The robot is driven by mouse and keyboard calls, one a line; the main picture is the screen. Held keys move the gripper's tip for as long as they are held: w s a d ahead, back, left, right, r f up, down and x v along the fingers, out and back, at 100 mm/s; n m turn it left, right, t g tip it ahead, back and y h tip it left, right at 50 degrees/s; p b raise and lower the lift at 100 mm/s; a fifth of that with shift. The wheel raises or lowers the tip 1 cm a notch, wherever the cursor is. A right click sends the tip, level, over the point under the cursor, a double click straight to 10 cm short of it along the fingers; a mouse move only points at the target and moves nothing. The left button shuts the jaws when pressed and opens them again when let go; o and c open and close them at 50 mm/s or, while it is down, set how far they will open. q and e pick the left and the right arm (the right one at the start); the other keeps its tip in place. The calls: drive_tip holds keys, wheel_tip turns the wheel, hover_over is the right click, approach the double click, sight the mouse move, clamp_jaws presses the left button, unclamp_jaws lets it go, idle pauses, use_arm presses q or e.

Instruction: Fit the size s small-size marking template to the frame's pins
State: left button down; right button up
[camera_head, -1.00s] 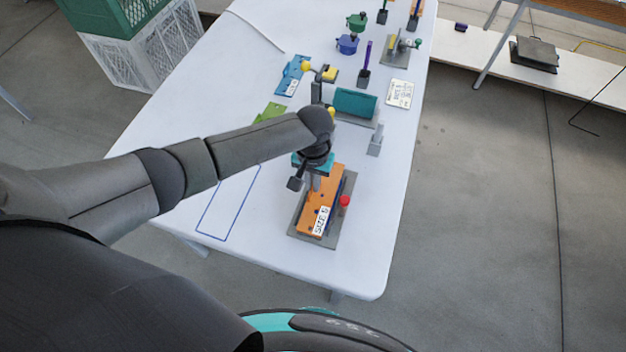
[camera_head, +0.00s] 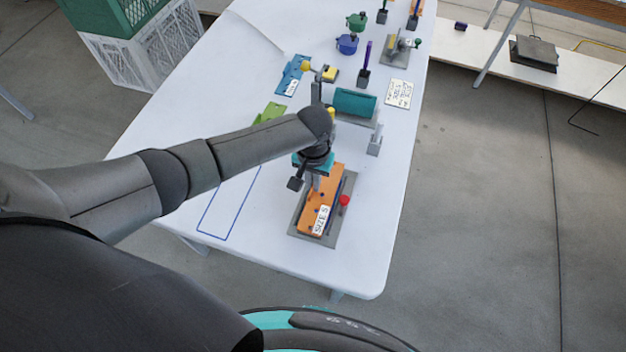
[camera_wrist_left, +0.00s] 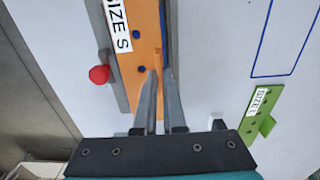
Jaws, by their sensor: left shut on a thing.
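The orange size S template (camera_head: 313,217) has a white "SIZE S" label and lies over the grey frame (camera_head: 331,238) near the table's front. In the left wrist view the template (camera_wrist_left: 149,55) shows blue spots that look like pins or holes. I cannot tell whether it sits flat on the frame. My left gripper (camera_head: 313,187) is above the template's far end and shut on it. Its two fingers (camera_wrist_left: 160,73) reach down to the template in the left wrist view. My right gripper is not in view.
A red knob (camera_head: 344,199) stands at the frame's right side. A blue outlined rectangle (camera_head: 228,205) on the table is empty. A green template (camera_head: 269,113) and a blue one (camera_head: 292,75) lie farther back. A teal block (camera_head: 355,103) on a grey base stands behind the frame.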

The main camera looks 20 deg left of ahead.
use_arm(q)
drive_tip(key=shift+p, duration=0.6)
idle(0.7)
drive_tip(key=shift+f+b, duration=0.75)
drive_tip(key=shift+f, duration=0.3)
drive_tip(key=c, duration=0.9)
unclamp_jaws()
drive_tip(key=shift+r, duration=0.1)
drive_tip(key=shift+r+p, duration=2.45)
drive_tip(key=shift+p, duration=0.4)
drive_tip(key=shift+s, duration=0.1)
